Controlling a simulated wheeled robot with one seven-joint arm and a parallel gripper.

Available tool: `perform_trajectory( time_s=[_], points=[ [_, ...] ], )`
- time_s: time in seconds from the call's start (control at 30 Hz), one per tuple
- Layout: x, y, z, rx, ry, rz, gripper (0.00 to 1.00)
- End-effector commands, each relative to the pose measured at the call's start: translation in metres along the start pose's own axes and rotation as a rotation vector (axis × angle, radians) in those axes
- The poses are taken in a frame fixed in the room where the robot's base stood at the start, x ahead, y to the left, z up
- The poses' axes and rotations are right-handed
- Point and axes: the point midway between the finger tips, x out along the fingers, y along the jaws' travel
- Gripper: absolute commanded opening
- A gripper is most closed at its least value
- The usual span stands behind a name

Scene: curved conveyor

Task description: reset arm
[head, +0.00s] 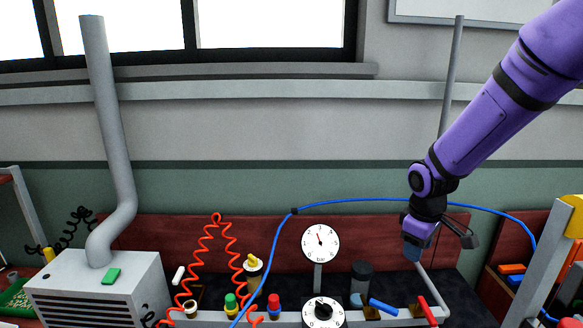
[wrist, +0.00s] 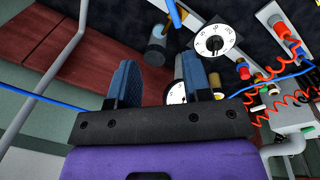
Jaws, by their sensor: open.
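My purple arm reaches in from the upper right in the head view. My gripper (head: 425,243) hangs at its end, pointing down, above the right part of the dark bench in front of the dark red back panel (head: 270,240). In the wrist view my gripper (wrist: 158,82) has its two blue-padded fingers spread apart. No held object shows between them. A white dial (wrist: 176,94) shows in the background between and behind the fingers.
A round gauge (head: 320,243) on a post, a black-knobbed dial (head: 323,312) and a dark cylinder (head: 361,277) stand left of my gripper. A blue hose (head: 380,200) arcs behind it. A grey vented box (head: 100,290) with a pipe stands far left. Space above the bench is open.

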Motion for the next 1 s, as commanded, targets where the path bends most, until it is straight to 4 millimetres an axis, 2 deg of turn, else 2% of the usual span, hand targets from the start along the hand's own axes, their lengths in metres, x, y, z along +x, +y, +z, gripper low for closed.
perform_trajectory(
  time_s=[0.03,0.1,0.5,0.8,1.0],
  points=[
    [-0.016,-0.002,0.005,0.027,0.01,0.017,0.45],
    [-0.034,-0.004,0.013,0.069,0.02,0.033,0.45],
    [-0.125,-0.032,0.064,0.304,0.104,0.099,0.45],
    [-0.176,-0.064,0.108,0.48,0.193,0.114,0.45],
    [-0.201,-0.089,0.139,0.589,0.26,0.105,0.45]
  ],
)
